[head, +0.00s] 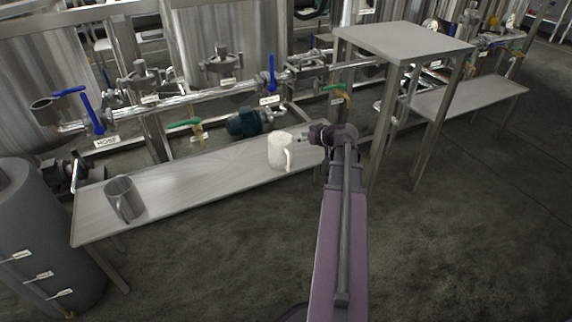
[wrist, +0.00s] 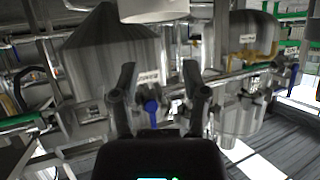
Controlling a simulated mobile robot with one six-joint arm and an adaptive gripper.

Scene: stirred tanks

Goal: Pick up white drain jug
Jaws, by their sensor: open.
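The white drain jug (head: 279,151) stands upright on the long metal bench in the head view. Its handle is on its right side. My gripper (head: 305,137) is just to the right of the jug near its upper part, pointing left; I cannot tell the exact gap in depth. In the wrist view my gripper (wrist: 160,82) has its two dark fingers apart with nothing held between them.
The metal bench (head: 190,180) also holds a grey metal jug (head: 123,198) at its left end. Pipes with blue-handled valves (head: 92,113) and a dark pump (head: 246,122) stand behind. A taller metal table (head: 402,42) is close to the right of my arm.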

